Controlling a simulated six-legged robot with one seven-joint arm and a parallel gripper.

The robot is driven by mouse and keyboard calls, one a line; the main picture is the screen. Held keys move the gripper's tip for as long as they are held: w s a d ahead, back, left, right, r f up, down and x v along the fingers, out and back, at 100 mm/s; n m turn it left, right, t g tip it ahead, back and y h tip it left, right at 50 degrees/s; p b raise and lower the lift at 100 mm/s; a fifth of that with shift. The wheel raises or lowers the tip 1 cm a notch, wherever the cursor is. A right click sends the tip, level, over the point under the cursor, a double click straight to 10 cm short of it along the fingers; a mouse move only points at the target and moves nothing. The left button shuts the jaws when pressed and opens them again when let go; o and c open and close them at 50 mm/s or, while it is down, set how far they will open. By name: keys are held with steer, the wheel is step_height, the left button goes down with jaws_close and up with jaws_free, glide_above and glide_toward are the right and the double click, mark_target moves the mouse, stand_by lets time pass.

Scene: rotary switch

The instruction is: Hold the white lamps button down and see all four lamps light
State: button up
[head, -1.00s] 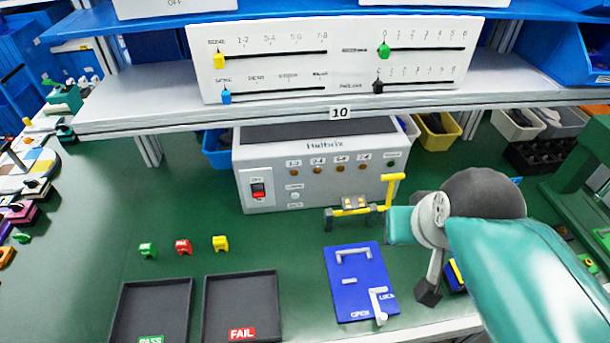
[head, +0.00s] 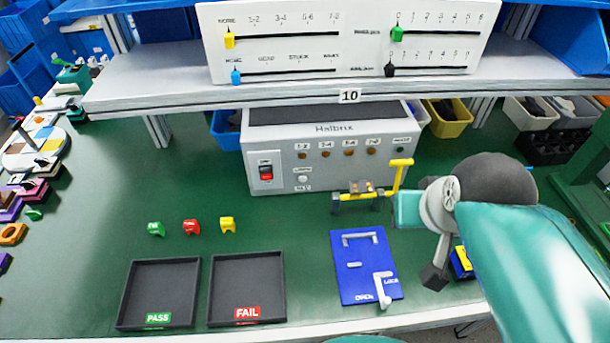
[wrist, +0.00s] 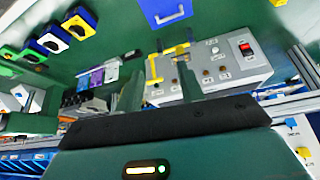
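The grey test box (head: 330,176) stands on the green bench under the shelf. Its white lamps button (head: 303,179) is on the front face, right of the red rocker switch (head: 266,172). A row of amber lamps (head: 326,154) above looks dull brown, unlit. The box also shows upside down in the wrist view (wrist: 225,72). My gripper (wrist: 158,82) is open and empty in the wrist view, its two fingers apart, well away from the button. In the head view my arm is at the right; its fingers cannot be made out there.
A yellow-handled fixture (head: 360,190) stands before the box's right end, near my arm. A blue plate with a white lever (head: 365,265) lies in front. Black pass (head: 160,290) and fail (head: 247,288) trays are front left. The shelf edge (head: 300,98) overhangs the box.

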stand_by(0.4)
jaws_close()
stand_by(1.6)
